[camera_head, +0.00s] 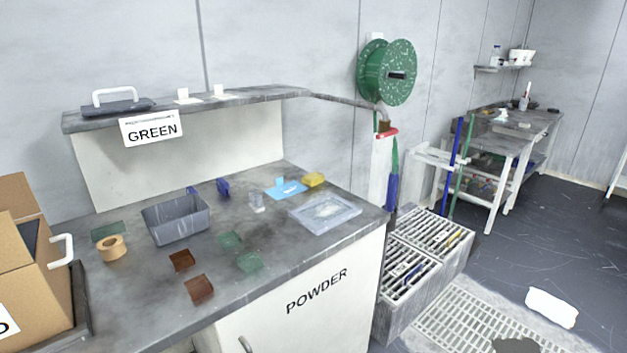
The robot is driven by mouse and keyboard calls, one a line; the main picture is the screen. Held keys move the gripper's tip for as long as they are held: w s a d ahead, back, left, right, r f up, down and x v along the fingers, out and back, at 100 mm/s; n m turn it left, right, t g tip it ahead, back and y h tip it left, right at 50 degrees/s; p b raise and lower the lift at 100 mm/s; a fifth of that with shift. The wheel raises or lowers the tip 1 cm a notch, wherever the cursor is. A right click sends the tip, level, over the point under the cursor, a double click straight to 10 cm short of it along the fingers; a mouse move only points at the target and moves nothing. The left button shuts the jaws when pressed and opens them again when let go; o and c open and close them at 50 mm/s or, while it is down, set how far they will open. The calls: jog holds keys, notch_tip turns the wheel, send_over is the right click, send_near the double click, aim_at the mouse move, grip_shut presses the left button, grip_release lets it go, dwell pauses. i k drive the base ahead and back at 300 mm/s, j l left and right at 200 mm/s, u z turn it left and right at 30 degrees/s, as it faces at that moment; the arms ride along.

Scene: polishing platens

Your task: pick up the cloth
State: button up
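A light blue, flat, cloth-like piece (286,188) lies on the grey worktop, with a small raised part at its back edge. It lies left of a yellow sponge-like block (313,179). A white, soft-looking bundle (551,307) lies on the dark floor at the lower right; I cannot tell whether it is a cloth or a roll. My gripper is not in view. A dark shape cut off by the bottom edge cannot be made out.
The worktop (290,255) holds a grey bin (177,220), a clear tray (325,212), a tape roll (112,248), and several small coloured plates. Cardboard boxes (30,285) stand at left. A floor grating (480,318) and slatted crates (425,245) lie right of the cabinet. Open floor lies further right.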

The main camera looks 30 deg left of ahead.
aim_at(315, 178)
jog(key=u, duration=0.55)
jog(key=i+l+u, duration=0.1)
jog(key=i+u, duration=0.2)
jog(key=u, duration=0.15)
jog(key=i+l+u, duration=0.2)
jog(key=u, duration=0.3)
jog(key=i+l+u, duration=0.3)
jog(key=u, duration=0.15)
jog(key=i+l, duration=0.15)
jog(key=l, duration=0.2)
jog(key=i+l+u, duration=0.1)
jog(key=l, duration=0.25)
jog(key=i+l, duration=0.25)
jog(key=i+l+u, duration=0.1)
jog(key=l, duration=0.35)
jog(key=i+l, duration=0.2)
jog(key=l, duration=0.15)
jog(key=i+l+u, duration=0.15)
jog(key=l, duration=0.2)
jog(key=i+l, duration=0.15)
jog(key=l, duration=0.25)
